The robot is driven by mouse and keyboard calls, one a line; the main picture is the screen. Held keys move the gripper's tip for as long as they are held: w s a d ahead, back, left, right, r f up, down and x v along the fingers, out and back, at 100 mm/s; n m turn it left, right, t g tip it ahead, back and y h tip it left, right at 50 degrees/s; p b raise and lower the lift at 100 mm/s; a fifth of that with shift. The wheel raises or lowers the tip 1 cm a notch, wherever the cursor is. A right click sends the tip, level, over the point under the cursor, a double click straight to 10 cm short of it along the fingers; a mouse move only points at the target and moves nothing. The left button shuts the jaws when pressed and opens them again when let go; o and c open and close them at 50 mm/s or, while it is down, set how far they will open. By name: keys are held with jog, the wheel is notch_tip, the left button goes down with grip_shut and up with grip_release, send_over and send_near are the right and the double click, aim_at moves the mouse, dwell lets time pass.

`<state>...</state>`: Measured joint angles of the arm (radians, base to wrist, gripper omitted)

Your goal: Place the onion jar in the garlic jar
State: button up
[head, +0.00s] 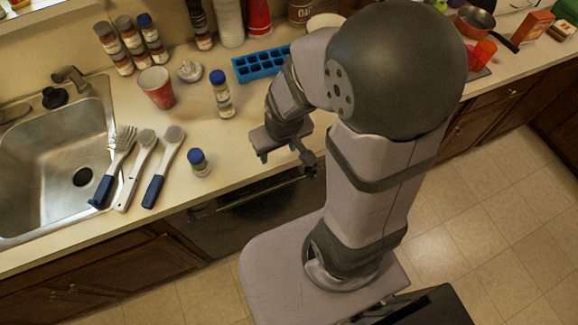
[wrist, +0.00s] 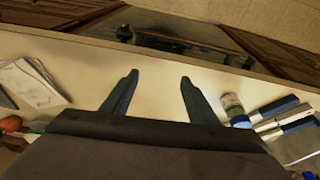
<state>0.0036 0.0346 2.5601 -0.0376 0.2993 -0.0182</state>
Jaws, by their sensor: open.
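A short jar with a blue lid (head: 198,163) stands upright near the counter's front edge, right of the brushes. A jar beside my right finger in the wrist view (wrist: 232,104) appears to be the same one. A taller blue-lidded jar (head: 221,96) stands farther back, right of the red cup. Several spice jars (head: 131,43) stand at the back left, one with a blue lid. The labels are too small to read, so I cannot tell which is onion or garlic. My gripper (head: 286,157) is open and empty over the counter's front edge; its spread fingers show in the wrist view (wrist: 157,82).
Several brushes (head: 144,160) lie beside the metal sink (head: 50,165). A red cup (head: 157,88), a garlic-like white item (head: 189,71) and a blue ice tray (head: 262,66) stand behind. Bare counter lies between the short jar and my gripper.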

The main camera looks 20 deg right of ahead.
jog(key=s+r+g, duration=0.2)
jog(key=s+r, duration=0.1)
jog(key=s, duration=0.4)
jog(key=shift+s+a+m+g, duration=0.2)
jog(key=shift+m+g, duration=0.1)
jog(key=shift+g, duration=0.1)
notch_tip(320, 180, down, 38)
jog(key=b, duration=3.8)
jog(key=shift+f+b, duration=0.25)
jog(key=shift+b, duration=0.05)
